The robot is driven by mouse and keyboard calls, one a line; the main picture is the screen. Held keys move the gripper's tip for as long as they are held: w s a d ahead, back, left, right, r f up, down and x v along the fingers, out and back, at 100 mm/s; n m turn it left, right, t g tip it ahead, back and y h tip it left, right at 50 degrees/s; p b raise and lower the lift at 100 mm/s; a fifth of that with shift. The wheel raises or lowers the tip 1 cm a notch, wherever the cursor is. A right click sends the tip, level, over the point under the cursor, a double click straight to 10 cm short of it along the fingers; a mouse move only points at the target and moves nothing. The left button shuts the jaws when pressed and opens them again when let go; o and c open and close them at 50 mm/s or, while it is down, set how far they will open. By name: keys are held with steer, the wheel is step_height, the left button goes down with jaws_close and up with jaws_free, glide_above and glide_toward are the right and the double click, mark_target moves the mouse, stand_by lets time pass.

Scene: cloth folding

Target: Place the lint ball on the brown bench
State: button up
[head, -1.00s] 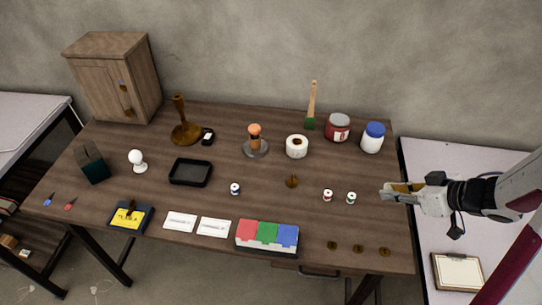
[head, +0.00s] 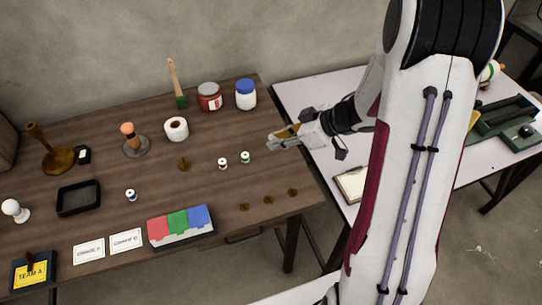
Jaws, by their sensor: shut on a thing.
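The brown bench (head: 215,135) is a dark wooden table with many small things on it. My gripper (head: 278,138) is at the bench's right edge in the picture, its fingertips pointing left and appearing above the bench top. It is shut on a small tan thing (head: 288,131), mostly hidden by the fingers. I cannot tell from its shape whether this is the lint ball. No lint ball shows clearly elsewhere.
Two spools (head: 245,157) and several brown discs (head: 268,199) lie near the gripper. A blue-lidded jar (head: 245,96) and a red jar (head: 209,98) stand behind. A pale table (head: 310,88) with a clipboard (head: 350,184) adjoins right. Bare bench lies around the spools.

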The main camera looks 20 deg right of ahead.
steer(key=shift+f, duration=2.15)
steer(key=shift+f, duration=2.05)
steer(key=shift+f, duration=0.15)
steer(key=o, duration=0.7)
steer(key=shift+c, duration=0.2)
steer(key=shift+s+d+r, duration=0.25)
steer(key=shift+r, duration=0.25)
steer(key=v, duration=1.1)
